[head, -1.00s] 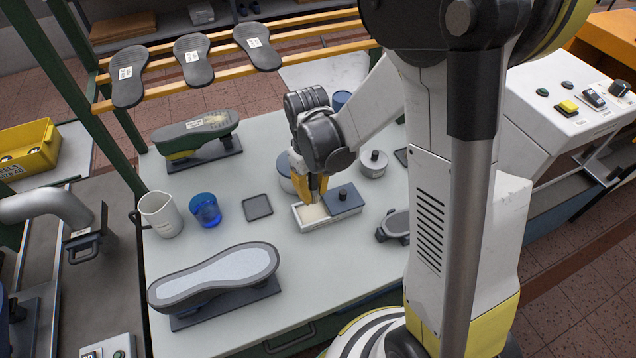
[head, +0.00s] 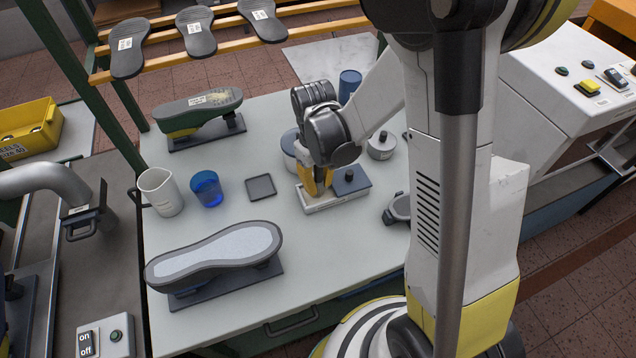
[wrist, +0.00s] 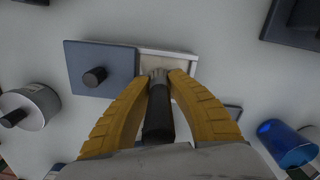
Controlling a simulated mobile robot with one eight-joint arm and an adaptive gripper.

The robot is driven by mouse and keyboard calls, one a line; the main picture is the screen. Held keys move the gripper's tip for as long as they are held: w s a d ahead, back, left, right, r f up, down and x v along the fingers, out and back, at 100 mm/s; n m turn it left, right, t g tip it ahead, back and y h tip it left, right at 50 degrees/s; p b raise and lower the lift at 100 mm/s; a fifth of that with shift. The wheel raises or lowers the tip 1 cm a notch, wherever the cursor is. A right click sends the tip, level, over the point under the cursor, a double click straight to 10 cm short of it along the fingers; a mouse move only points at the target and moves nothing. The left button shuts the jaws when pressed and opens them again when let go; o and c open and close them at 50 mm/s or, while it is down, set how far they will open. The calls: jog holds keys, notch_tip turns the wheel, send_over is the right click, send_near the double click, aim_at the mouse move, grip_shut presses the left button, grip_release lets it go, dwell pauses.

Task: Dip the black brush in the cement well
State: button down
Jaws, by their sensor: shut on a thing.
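My gripper (head: 318,191) has its yellow fingers shut on the black brush (wrist: 158,118). In the wrist view the brush's black handle lies between the fingers (wrist: 160,78), and its grey end reaches over the cement well (wrist: 185,56). The well is a small white rectangular box with pale contents, and it also shows in the head view (head: 323,208).
A blue cup (head: 207,190), a white jug (head: 160,191) and a dark square coaster (head: 261,187) stand to the left. A lidded grey pot (head: 381,147) stands right of the gripper. A shoe last with sole (head: 225,248) lies in front.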

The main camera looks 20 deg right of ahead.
aim_at(318, 169)
jog(key=shift+f+b, duration=0.6)
jog(key=shift+b, duration=0.05)
dwell(1.8)
jog(key=shift+r+p, duration=2.5)
jog(key=shift+r, duration=1.1)
jog(key=shift+f, duration=0.1)
